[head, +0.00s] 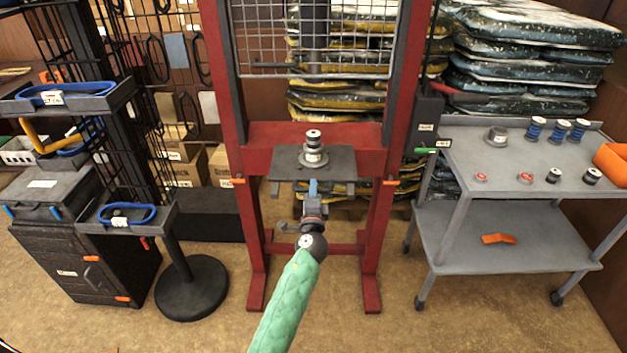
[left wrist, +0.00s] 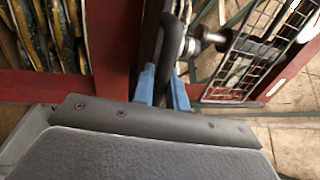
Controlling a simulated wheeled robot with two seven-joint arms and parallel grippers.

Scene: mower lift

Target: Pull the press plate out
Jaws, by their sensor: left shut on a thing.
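The press plate (head: 338,162) is a flat dark grey plate lying on the red cross beam of the press (head: 262,134), between the two red uprights. A metal spool-like part (head: 313,150) stands upright near its middle. My left gripper (head: 313,188), at the end of the green-sleeved arm, is at the plate's front edge. In the left wrist view its blue fingers (left wrist: 162,88) are shut on a dark bar-like handle (left wrist: 168,45). The handle's join to the plate is hard to make out. My right gripper is not in view.
A grey cart (head: 470,165) with spools stands to the right, with an orange bin (head: 611,165). A round-based stand (head: 190,288) and black cabinet (head: 85,262) stand at left. A wire mesh guard (head: 310,40) hangs above the plate. Floor before the press is clear.

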